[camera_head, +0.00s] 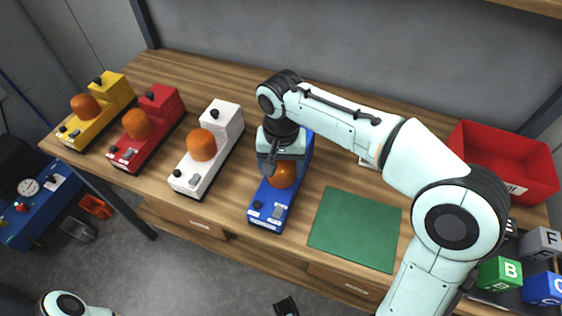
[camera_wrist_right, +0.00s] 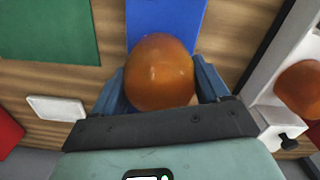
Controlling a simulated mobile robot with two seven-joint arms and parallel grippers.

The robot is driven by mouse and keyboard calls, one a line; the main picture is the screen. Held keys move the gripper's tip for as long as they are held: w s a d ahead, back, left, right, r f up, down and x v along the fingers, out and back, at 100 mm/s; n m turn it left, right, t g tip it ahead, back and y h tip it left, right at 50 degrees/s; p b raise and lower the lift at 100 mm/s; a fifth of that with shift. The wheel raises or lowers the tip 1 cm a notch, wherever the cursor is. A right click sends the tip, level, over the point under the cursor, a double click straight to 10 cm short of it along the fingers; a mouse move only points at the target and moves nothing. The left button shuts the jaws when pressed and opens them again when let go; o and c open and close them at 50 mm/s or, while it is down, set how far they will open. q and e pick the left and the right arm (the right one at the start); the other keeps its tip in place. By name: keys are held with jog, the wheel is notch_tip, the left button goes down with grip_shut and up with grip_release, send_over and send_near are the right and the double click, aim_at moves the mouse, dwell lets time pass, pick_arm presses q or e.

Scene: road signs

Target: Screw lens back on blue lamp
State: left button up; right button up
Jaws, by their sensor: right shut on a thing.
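The blue lamp (camera_head: 268,209) stands on the workbench, right of the white lamp. An orange lens (camera_head: 282,175) is at its middle, partly hidden by my right gripper (camera_head: 272,168). In the right wrist view the orange lens (camera_wrist_right: 160,72) sits between the two fingers of my right gripper (camera_wrist_right: 163,88), which is shut on it. The blue body (camera_wrist_right: 166,18) shows behind the lens. The seam between lens and lamp is hidden, so I cannot tell whether they are joined. My left gripper is not in view.
White (camera_head: 186,182), red (camera_head: 127,153) and yellow (camera_head: 72,133) lamps with orange lenses stand to the left. A green mat (camera_head: 356,229) lies bare to the right. A red bin (camera_head: 505,165) and lettered blocks are at the far right.

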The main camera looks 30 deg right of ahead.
jog(key=shift+f, duration=0.45)
dwell(0.5)
jog(key=m, duration=0.3)
jog(key=shift+m, duration=0.5)
jog(key=m, duration=0.4)
jog(key=shift+d+p, duration=0.1)
jog(key=shift+p, duration=0.3)
jog(key=shift+r, duration=0.1)
jog(key=m, duration=0.4)
jog(key=shift+s, duration=0.1)
